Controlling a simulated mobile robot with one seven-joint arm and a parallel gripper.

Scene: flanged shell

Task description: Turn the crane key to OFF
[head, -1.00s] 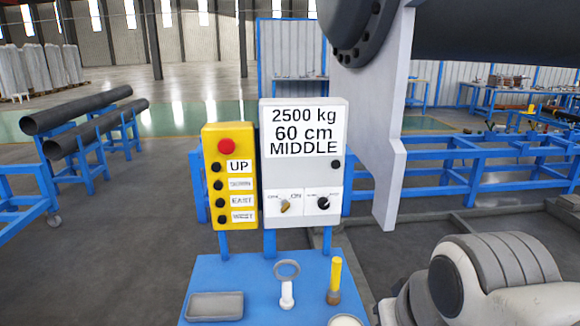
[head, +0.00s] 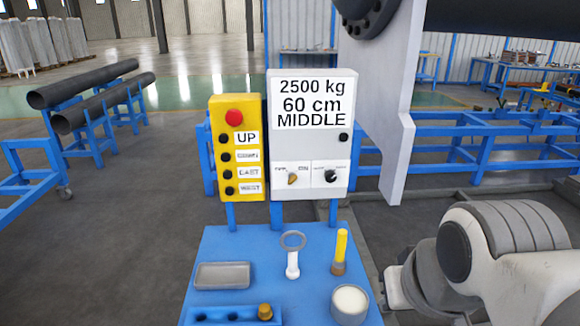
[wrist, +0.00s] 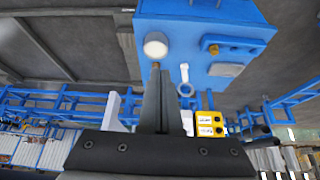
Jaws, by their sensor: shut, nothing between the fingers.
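The crane key is a small orange-yellow knob (head: 292,180) on the lower left of the white control box (head: 312,145) in the head view. It sits between two small labels; the right one reads ON and the left one is too blurred to read. The key is tilted off upright, but which setting it marks is unclear. My gripper (wrist: 157,72) shows in the wrist view as dark fingers closed together with nothing between them. It is apart from the control box. The key is not discernible in the wrist view, where the fingers cover part of the box.
A yellow button panel (head: 236,150) with a red button stands left of the box. A black knob (head: 330,176) is right of the key. The blue table (head: 240,243) in front holds a tray, a ring-topped tool, a yellow-handled tool and a white-topped cup. A grey plate (head: 396,150) hangs at right.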

